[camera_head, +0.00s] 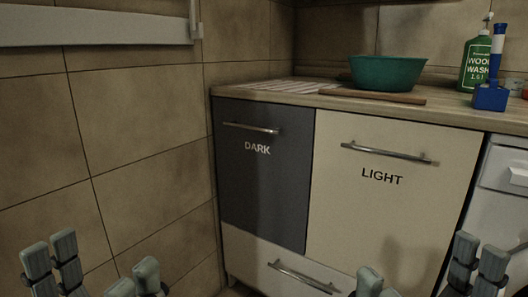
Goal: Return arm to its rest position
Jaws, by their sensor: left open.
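My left gripper (98,260) shows at the bottom left, with its grey fingers spread apart and nothing between them. Behind it is the tiled wall. My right gripper (424,268) shows at the bottom right, in front of the cream cabinet. Its fingers are also spread apart and I see nothing between them. Only the finger ends show; the rest of both arms is below the picture.
The dark cabinet door (262,180) marked DARK and the cream door (390,205) marked LIGHT are shut. Above them, the wooden counter (447,103) holds a teal basin (388,73), a green bottle (475,66) and a blue-and-white brush (491,90) in a holder.

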